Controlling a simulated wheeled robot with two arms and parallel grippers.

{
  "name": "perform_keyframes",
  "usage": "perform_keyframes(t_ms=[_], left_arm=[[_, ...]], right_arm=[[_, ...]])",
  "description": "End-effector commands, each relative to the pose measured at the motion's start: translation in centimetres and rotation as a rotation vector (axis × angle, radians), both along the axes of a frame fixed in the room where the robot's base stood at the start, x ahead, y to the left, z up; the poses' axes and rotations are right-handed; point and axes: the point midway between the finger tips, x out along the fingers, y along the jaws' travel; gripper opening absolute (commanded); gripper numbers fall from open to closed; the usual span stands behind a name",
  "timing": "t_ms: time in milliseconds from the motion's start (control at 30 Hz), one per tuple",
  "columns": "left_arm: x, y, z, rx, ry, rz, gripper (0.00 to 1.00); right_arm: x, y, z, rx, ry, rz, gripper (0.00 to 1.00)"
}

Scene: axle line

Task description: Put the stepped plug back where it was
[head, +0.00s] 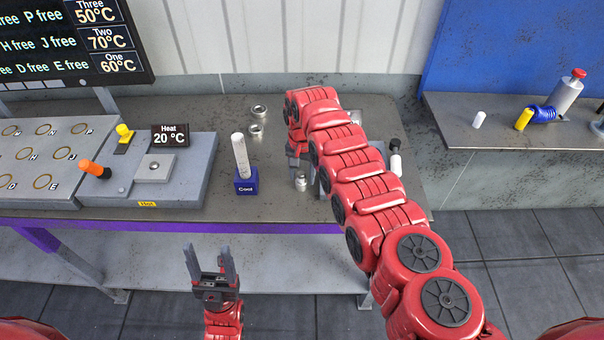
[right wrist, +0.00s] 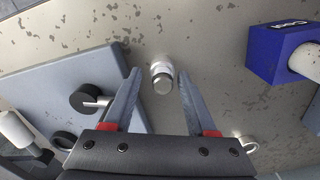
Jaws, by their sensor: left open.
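The stepped plug (head: 301,182) is a small metal cylinder with a narrower end. It stands on the bench top just right of the blue "Cool" block (head: 246,187). In the right wrist view the plug (right wrist: 162,78) is between the fingertips of my right gripper (right wrist: 159,76), with gaps on both sides. The right gripper is open and empty; in the head view it (head: 296,164) is partly hidden by my own arm. My left gripper (head: 210,262) is open and empty, in front of the bench and away from the plug.
Two metal rings (head: 259,111) lie behind the blue block, which holds a pale rod (head: 241,155). A grey fixture (right wrist: 60,85) with a black knob stands beside the plug. The heater unit (head: 185,178) is at left. A side shelf (head: 490,128) at right holds small parts.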

Motion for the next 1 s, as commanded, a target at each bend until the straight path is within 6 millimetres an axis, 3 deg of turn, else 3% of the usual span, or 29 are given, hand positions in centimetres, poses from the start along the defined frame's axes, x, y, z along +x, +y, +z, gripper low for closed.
perform_keyframes(t_ms=[367, 500, 733, 1000], left_arm=[[0.0, 0.0, 0.3, 0.0, 0.0, 0.0, 0.62], [0.0, 0.0, 0.3, 0.0, 0.0, 0.0, 0.62], [0.0, 0.0, -2.5, 0.0, 0.0, 0.0, 0.62], [0.0, 0.0, -3.4, 0.0, 0.0, 0.0, 0.62]], right_arm=[[0.1, 0.1, 1.1, 0.001, -0.003, 0.001, 0.57], [0.1, 0.0, 2.9, 0.003, -0.005, 0.0, 0.57], [0.1, 0.1, 7.7, 0.002, -0.008, 0.001, 0.57], [0.0, 0.0, 11.5, -0.001, -0.001, 0.001, 0.57]])
